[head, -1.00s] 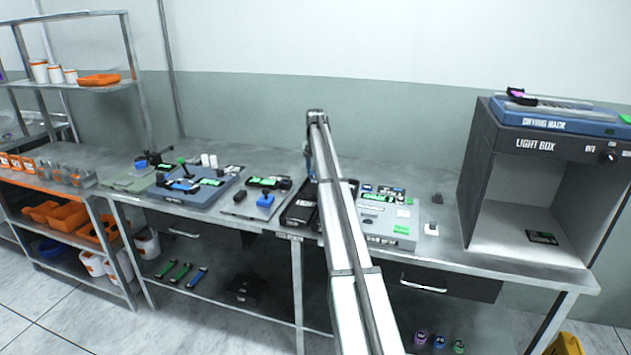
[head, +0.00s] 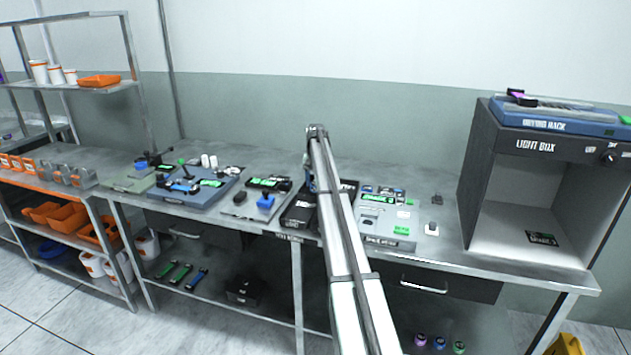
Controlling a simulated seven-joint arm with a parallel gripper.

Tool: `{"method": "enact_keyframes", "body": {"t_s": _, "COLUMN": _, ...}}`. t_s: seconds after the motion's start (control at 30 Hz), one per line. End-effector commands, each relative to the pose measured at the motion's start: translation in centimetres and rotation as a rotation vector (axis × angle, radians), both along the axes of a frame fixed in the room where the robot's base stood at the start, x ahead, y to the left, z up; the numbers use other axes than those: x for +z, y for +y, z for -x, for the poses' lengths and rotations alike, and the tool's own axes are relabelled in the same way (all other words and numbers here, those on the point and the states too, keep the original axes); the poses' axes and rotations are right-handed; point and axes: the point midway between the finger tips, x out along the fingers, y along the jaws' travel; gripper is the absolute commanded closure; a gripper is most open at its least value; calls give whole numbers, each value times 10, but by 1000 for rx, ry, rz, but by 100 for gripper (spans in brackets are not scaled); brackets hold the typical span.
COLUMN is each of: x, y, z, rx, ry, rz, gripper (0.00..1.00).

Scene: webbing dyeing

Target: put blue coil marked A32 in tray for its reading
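Three small coils lie on the lower shelf at the right: a purple one (head: 420,340), a blue one (head: 439,342) and a green one (head: 459,347). No A32 mark is readable on the blue one. A black tray (head: 298,216) stands at the middle of the bench, partly behind my arm. Another dark tray or panel shows just right of my arm. My gripper (head: 309,183) hangs over the bench beside these trays, mostly hidden by my arm. I cannot tell whether its fingers are open or holding something.
A grey panel (head: 372,238) with green displays sits right of my arm. A light box (head: 483,170) with a drying rack on top stands at the right end. A blue-grey board (head: 185,198) with devices is at the left. Coloured rolled strips (head: 180,273) lie on the lower left shelf.

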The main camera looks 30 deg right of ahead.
Motion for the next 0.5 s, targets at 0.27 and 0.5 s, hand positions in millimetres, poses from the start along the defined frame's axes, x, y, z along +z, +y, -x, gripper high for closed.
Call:
{"method": "enact_keyframes", "body": {"t_s": 0.27, "x": 0, "y": 0, "z": 0, "rx": 0, "ry": 0, "rz": 0, "gripper": 27}}
{"method": "enact_keyframes", "body": {"t_s": 0.5, "x": 5, "y": 0, "z": 0, "rx": 0, "ry": -1, "rz": 1, "gripper": 27}}
